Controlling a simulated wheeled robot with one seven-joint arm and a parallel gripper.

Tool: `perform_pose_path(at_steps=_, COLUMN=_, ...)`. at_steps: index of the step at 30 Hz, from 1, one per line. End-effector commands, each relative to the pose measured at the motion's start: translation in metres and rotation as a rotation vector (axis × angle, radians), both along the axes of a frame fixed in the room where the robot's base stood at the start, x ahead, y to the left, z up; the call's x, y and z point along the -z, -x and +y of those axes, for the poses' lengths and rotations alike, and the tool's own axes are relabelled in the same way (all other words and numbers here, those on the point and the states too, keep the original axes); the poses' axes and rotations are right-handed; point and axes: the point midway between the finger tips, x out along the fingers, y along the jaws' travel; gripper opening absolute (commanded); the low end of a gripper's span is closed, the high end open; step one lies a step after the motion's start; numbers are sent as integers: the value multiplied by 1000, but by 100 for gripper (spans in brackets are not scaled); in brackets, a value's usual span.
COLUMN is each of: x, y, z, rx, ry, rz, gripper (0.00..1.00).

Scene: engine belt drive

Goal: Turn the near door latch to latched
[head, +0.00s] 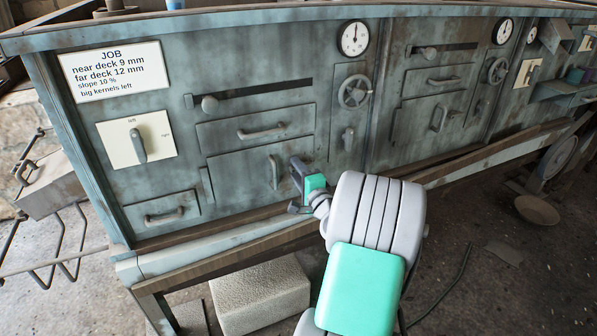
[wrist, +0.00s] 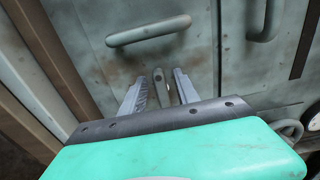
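The near door (head: 240,175) is the wide lower panel on the left half of the cabinet, with an upright bar handle (head: 273,172). That handle shows as a horizontal bar in the wrist view (wrist: 148,30). The near door latch (wrist: 159,80) is a small grey lever between my fingers in the wrist view, with its long side running up the picture. In the head view my gripper hides it. My gripper (head: 296,184) is at the door's right edge; its two fingers (wrist: 161,92) are apart, one on each side of the lever, with visible gaps. I cannot tell whether either finger touches it.
A drawer handle (head: 262,132) sits above the door. A knob (head: 348,139) and a handwheel (head: 355,91) are to its right. A wooden rail (head: 230,248) runs below the cabinet front. The far door (head: 425,118) is further right.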

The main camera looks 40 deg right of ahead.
Motion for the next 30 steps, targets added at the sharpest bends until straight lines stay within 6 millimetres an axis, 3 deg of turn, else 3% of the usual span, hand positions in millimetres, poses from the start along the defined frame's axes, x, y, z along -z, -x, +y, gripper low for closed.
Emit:
perform_pose_path(at_steps=8, x=0, y=8, z=2, rx=2, ry=-2, rz=1, gripper=37)
perform_pose_path(at_steps=15, x=-2, y=55, z=14, rx=5, ry=-2, rz=-1, gripper=37)
perform_pose_path(at_steps=19, x=-1, y=72, z=20, rx=2, ry=-1, rz=1, gripper=37)
perform_pose_path(at_steps=30, x=0, y=75, z=22, rx=-1, ry=0, rz=0, gripper=37)
